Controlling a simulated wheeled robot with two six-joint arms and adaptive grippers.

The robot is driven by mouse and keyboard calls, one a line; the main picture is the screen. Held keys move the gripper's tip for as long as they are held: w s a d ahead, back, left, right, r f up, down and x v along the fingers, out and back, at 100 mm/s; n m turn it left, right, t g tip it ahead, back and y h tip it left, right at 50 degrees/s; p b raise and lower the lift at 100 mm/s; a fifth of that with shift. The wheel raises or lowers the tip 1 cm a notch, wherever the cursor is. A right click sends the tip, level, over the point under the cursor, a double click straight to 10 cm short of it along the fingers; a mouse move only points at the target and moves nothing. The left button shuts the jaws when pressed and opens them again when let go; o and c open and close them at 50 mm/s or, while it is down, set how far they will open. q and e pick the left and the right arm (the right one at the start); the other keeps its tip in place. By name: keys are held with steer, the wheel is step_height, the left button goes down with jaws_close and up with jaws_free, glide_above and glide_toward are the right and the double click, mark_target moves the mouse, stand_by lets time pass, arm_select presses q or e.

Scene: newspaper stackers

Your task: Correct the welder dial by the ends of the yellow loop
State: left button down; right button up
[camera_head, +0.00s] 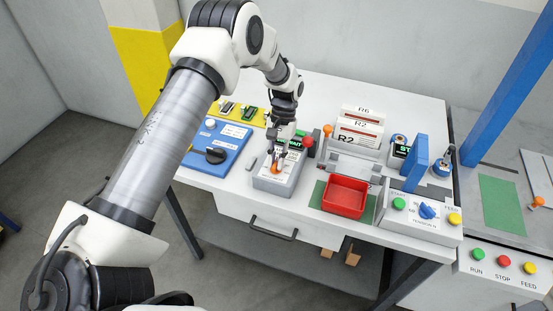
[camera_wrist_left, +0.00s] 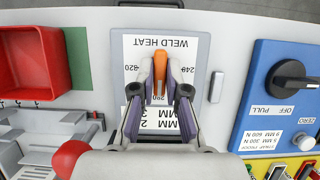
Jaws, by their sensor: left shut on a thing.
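The welder dial unit (camera_head: 270,183) is a grey box at the table's front, left of the red tray. Its white face (camera_wrist_left: 203,48) reads WELD HEAT, upside down in the wrist view, with numbers around an orange knob (camera_wrist_left: 159,63). My left gripper (camera_head: 276,166) points down over this face, and its fingers, also in the wrist view (camera_wrist_left: 159,88), are shut on the orange knob. The fingers hide part of the scale and the lower print. I cannot make out a yellow loop. My right gripper is not in view.
A red tray (camera_head: 345,212) stands close to the right on a green mat. A blue panel (camera_head: 232,145) with a black knob (camera_head: 215,155) lies to the left. A red ball-topped lever (camera_head: 308,142) rises close behind the dial unit. A button box (camera_head: 398,222) is further right.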

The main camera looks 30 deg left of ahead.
arm_select(q)
steer(key=shift+s+f, duration=0.2)
steer(key=c, duration=1.2)
jaws_free()
steer(key=shift+w+r, duration=0.1)
steer(key=shift+r, duration=0.1)
steer(key=v, duration=1.1)
steer(key=shift+w+r, duration=0.3)
steer(key=shift+w, duration=0.05)
